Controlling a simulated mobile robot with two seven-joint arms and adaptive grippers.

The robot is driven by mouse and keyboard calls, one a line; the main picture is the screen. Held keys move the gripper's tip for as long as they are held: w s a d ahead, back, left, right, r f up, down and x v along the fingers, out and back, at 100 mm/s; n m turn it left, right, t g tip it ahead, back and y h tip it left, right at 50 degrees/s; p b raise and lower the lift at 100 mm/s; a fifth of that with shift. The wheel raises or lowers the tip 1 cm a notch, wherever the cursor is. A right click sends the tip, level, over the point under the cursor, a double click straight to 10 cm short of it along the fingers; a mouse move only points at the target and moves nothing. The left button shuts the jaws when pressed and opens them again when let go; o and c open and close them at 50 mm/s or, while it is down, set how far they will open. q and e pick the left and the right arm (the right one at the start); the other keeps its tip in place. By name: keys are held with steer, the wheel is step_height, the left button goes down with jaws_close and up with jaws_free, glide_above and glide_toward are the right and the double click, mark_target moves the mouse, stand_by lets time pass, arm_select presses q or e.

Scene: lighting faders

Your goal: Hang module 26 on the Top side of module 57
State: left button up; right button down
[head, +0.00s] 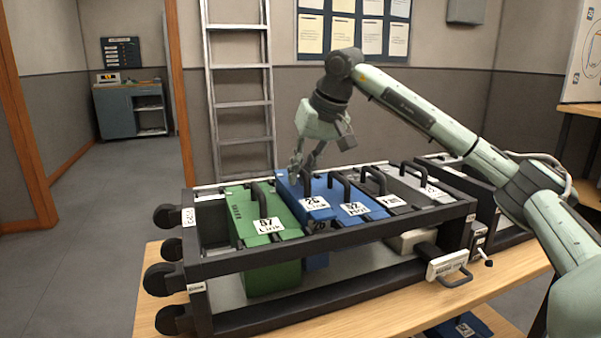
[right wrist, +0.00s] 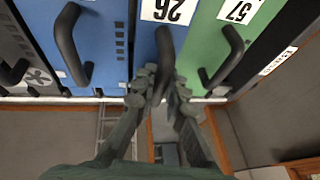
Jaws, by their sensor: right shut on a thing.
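Module 26 (head: 300,196) is a blue block with a white label, standing in the black rack between green module 57 (head: 255,213) and another blue module. Its black handle (right wrist: 165,50) shows in the right wrist view. My right gripper (head: 305,167) reaches down from above and is shut on that handle; the fingers also show in the right wrist view (right wrist: 160,85). Module 57 stands directly left of module 26 in the head view, with its own handle (right wrist: 222,60) free. The lower part of module 26 is mostly hidden by the front rail. My left gripper is out of view.
The black rack (head: 330,239) stands on a wooden table (head: 350,325). Blue module 52 (head: 354,207) and grey modules (head: 408,184) stand right of module 26. An empty bay (head: 213,232) lies left of module 57. A handled part (head: 447,264) sticks out at the front right.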

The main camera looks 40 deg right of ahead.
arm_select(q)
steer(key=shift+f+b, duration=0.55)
arm_select(e)
steer(key=shift+f, duration=1.15)
steer(key=c, duration=1.5)
jaws_free()
steer(key=shift+f, duration=0.25)
arm_select(q)
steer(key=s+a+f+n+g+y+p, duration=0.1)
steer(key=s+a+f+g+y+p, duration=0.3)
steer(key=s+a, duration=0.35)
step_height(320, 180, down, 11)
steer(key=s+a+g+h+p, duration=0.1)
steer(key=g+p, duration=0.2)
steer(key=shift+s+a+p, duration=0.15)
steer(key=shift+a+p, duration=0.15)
steer(key=shift+p, duration=0.1)
arm_select(e)
steer(key=shift+w+a+r+v, duration=0.15)
steer(key=shift+w+v, duration=0.3)
steer(key=shift+v, duration=2.65)
steer(key=shift+w+a+r+v, duration=0.1)
steer(key=shift+w+r+v, duration=0.25)
steer(key=shift+v, duration=2.75)
steer(key=shift+w+a+r+v, duration=0.1)
steer(key=shift+w+v, duration=0.4)
steer(key=shift+v, duration=2.65)
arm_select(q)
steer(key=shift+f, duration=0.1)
